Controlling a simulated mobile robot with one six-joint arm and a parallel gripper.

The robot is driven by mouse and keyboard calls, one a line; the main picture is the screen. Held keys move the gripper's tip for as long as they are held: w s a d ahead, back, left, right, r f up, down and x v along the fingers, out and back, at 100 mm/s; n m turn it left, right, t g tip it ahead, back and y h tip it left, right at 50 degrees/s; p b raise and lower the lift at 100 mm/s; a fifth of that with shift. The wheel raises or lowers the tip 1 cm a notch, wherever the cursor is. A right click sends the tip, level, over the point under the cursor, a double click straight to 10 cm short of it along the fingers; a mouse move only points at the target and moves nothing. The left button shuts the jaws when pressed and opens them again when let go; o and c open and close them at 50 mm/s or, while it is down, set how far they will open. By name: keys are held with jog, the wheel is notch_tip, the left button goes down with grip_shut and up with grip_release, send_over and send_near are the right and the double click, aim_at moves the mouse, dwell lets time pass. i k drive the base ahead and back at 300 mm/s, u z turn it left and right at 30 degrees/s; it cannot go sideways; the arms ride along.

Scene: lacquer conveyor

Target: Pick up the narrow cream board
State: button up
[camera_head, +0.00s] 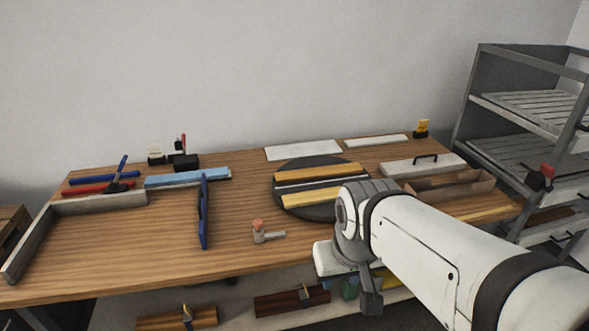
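A narrow, pale cream-white board (376,140) lies flat at the back right of the wooden table (150,230), beside a wider pale board (303,151). Another narrow pale strip (322,176) lies on the dark round turntable (290,206), between yellowish wooden boards (318,172). I cannot tell for sure which pale piece is the cream board. My gripper (371,299) hangs at the front edge of the table, in front of the turntable and away from all the pale boards. Its fingers do not show clearly, and I see nothing held in it.
A lidded long box (423,166) and an open cardboard tray (450,187) sit at the right. A metal rack (530,105) stands beyond.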

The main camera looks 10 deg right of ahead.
aim_at(318, 196)
jog(key=z, duration=0.05)
jog(key=i, duration=1)
jog(key=u, duration=0.05)
